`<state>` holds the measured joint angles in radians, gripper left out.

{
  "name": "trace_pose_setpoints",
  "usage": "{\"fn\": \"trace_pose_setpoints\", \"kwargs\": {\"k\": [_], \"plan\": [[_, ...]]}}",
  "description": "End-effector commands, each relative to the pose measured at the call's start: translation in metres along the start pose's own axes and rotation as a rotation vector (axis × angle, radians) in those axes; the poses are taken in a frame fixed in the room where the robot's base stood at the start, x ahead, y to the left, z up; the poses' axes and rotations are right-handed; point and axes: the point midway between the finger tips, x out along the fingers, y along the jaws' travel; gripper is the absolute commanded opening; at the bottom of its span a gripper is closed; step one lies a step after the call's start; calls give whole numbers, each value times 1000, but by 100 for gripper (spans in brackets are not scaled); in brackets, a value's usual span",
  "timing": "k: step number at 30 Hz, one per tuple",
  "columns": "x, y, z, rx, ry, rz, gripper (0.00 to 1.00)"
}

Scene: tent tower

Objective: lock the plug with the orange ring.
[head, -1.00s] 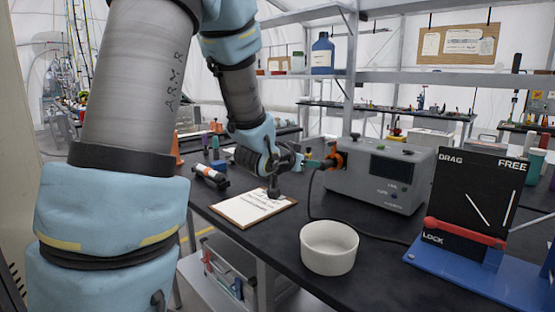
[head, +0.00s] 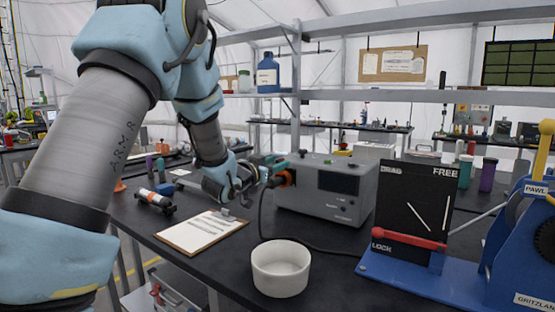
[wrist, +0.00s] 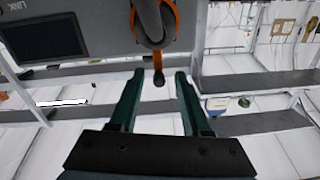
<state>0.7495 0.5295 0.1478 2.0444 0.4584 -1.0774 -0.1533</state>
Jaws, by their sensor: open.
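The orange ring (head: 287,178) sits around the plug on the left side of a grey box (head: 345,208). A black cable hangs from the plug. My gripper (head: 277,160) is at the ring's upper left in the head view. In the wrist view the ring (wrist: 172,20) is ahead of my gripper (wrist: 159,75), around a grey plug (wrist: 151,18). An orange tab with a dark end (wrist: 159,79) extends from the ring between my two teal fingertips. The fingers are open, with a gap on each side of the tab. The ring's far side is hidden.
A white bowl (head: 281,278) stands in front of the box. A clipboard (head: 202,232) lies to the left on the black table. A blue stand with a black DRAG/FREE/LOCK panel (head: 416,205) is at the right. The cable runs along the table behind the bowl.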

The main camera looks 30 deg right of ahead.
Motion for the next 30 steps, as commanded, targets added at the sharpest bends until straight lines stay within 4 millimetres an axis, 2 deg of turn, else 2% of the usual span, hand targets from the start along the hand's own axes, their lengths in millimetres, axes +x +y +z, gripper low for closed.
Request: {"fn": "trace_pose_setpoints", "kwargs": {"k": [4, 13, 26, 30], "plan": [[11, 0, 0, 0, 0, 0, 48], [13, 0, 1, -1, -1, -1, 48], [12, 0, 0, -1, -1, -1, 0], [12, 0, 0, -1, -1, -1, 0]]}}
